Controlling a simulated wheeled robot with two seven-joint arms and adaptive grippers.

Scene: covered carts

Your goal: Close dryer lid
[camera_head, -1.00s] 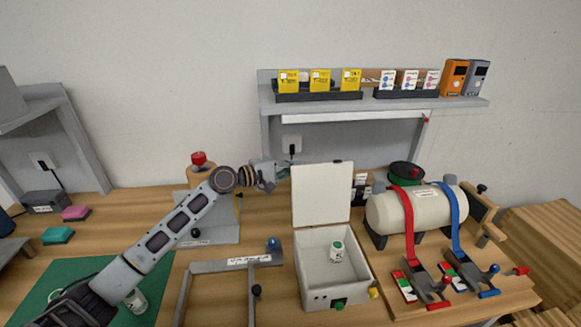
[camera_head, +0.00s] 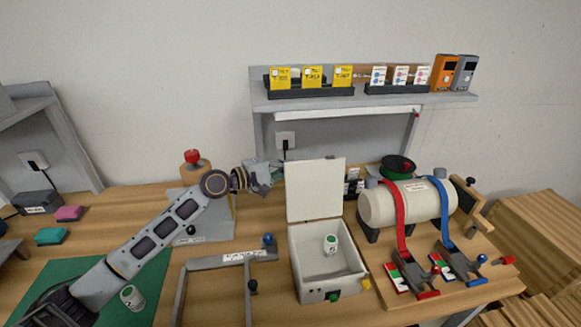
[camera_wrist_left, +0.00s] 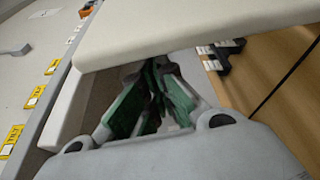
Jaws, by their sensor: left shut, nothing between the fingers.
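The dryer is a white open box (camera_head: 342,287) in the middle of the table. Its flat white lid (camera_head: 315,190) stands upright at the back edge, open. A white vial with green markings (camera_head: 330,244) stands inside the box. My left gripper (camera_head: 277,168) is shut and empty at the left edge of the lid, near its top. In the left wrist view the gripper's fingers (camera_wrist_left: 155,80) meet just under the pale lid (camera_wrist_left: 190,28), which covers part of the tips. I cannot tell whether they touch it. My right gripper is not in view.
A grey frame (camera_head: 225,260) with a blue knob stands left of the dryer. A cream tank with red and blue straps (camera_head: 420,203) stands to its right. A shelf with yellow and white boxes (camera_head: 365,98) is behind. Another vial (camera_head: 132,298) is on the green mat.

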